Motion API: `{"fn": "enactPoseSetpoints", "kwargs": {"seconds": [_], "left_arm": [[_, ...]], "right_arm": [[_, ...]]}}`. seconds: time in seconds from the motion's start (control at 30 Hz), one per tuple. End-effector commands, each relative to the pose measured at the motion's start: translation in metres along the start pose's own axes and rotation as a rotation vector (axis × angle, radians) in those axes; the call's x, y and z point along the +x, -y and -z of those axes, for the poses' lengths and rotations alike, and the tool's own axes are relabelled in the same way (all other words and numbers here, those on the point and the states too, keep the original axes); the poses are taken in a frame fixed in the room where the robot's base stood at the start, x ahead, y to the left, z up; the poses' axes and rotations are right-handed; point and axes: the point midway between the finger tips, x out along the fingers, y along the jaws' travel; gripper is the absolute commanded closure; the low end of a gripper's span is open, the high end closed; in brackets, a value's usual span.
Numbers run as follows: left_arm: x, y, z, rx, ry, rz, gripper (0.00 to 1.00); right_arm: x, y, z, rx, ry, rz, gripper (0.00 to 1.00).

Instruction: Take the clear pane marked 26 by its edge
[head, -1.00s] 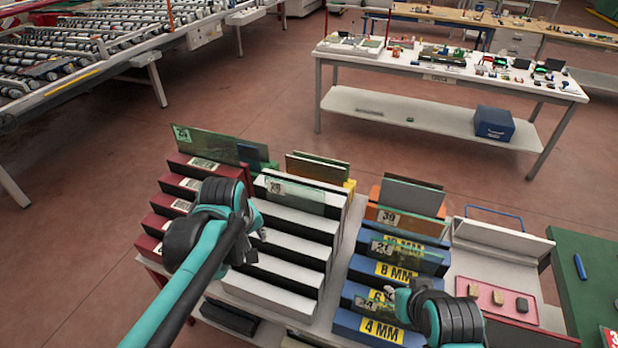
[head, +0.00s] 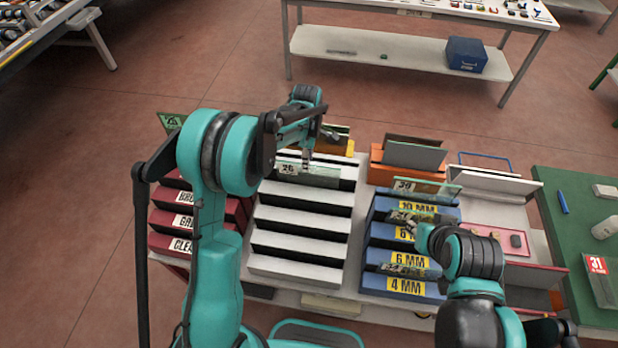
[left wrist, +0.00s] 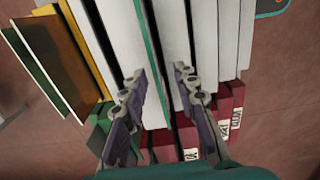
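The clear pane marked 26 (head: 318,174) stands upright in the back slot of the white rack (head: 300,225), its label at its left end. In the left wrist view the pane's green edge (left wrist: 148,40) runs between the two fingers, nearer the left finger. My left gripper (head: 306,163) is over the pane's top edge. In the left wrist view the gripper (left wrist: 158,72) is open, with a gap on both sides of the edge. My right gripper (head: 408,225) is by the blue rack (head: 374,240), near another marked pane; its finger state is unclear.
A red rack (head: 163,218) is left of the white one, partly hidden by my left arm. An orange rack (head: 376,168) with grey panes is behind the blue rack. A pink tray (head: 530,243) and a green table (head: 560,235) are to the right.

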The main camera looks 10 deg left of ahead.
Motion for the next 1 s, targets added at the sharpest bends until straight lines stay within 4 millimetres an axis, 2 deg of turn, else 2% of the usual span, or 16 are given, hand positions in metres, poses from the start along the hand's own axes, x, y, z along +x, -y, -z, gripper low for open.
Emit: {"fn": "enactPoseSetpoints", "kwargs": {"seconds": [0.2,0.3,0.57,0.7,1.0], "left_arm": [[0.033,-0.007,-0.003,0.000,0.000,-0.001,0.71],[0.043,-0.006,-0.003,0.001,0.000,-0.001,0.71],[0.045,-0.006,-0.002,0.001,0.000,-0.001,0.71],[0.045,-0.006,-0.002,0.001,0.000,-0.001,1.00],[0.044,-0.006,-0.002,0.001,0.000,-0.001,1.00]], "right_arm": [[0.000,0.000,0.001,0.000,0.000,0.000,0.70],[0.000,0.000,0.000,0.000,0.000,0.000,0.70],[0.000,0.000,0.000,0.000,0.000,0.000,0.70],[0.000,0.000,0.000,0.000,0.000,0.000,0.70],[0.000,0.000,0.000,0.000,0.000,0.000,0.70]]}}
